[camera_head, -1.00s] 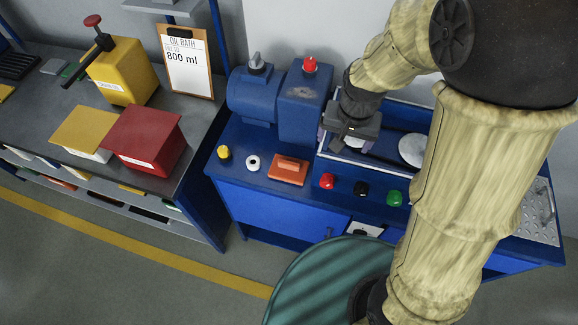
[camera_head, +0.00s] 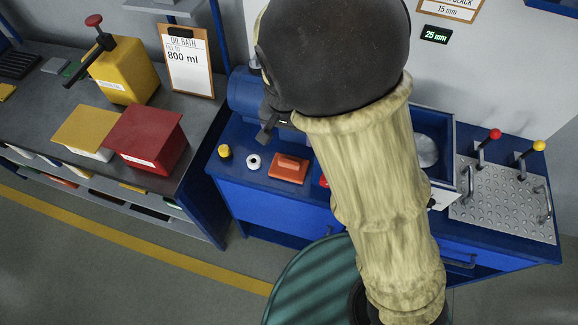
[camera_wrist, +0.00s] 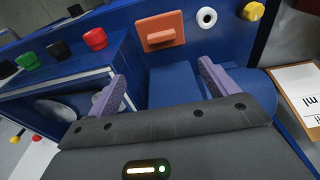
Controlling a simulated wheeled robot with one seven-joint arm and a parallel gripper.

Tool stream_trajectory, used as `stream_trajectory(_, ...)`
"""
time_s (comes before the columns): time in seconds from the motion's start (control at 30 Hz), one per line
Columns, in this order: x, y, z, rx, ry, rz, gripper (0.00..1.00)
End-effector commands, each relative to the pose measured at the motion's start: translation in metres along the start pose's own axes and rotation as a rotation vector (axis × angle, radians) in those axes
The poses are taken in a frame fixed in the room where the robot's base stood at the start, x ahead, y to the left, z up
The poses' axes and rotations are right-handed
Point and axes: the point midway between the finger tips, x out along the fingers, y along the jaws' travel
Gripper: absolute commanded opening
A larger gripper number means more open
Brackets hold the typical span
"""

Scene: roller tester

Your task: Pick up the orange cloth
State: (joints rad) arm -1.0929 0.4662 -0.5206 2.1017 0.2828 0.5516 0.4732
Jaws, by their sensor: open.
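The orange cloth (camera_head: 289,167) lies folded on the front left of the blue bench, beside a white ring. In the wrist view the cloth (camera_wrist: 160,32) is at the top, ahead of the fingertips and apart from them. My gripper (camera_wrist: 161,78) is open, with its two purple fingers spread and nothing between them. In the head view my arm hides most of the gripper; a dark part of it (camera_head: 266,132) shows behind and to the left of the cloth.
A white ring (camera_head: 253,162) and yellow knob (camera_head: 224,151) are left of the cloth. In the wrist view, red (camera_wrist: 95,38), black and green buttons sit at left. The blue machine (camera_wrist: 174,84) lies under the fingers. A clipboard (camera_head: 188,62) stands at left.

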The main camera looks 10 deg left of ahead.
Motion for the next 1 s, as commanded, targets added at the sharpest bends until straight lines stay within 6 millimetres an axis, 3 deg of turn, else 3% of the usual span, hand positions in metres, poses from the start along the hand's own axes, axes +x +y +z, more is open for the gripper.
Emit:
stream_trajectory(0.6, 0.105, 0.001, 0.000, 0.002, -0.003, 0.003, 0.85)
stream_trajectory(0.73, 0.115, 0.000, 0.000, 0.000, -0.001, 0.001, 0.85)
stream_trajectory(1.0, 0.115, 0.000, 0.000, -0.001, 0.000, 0.000, 0.85)
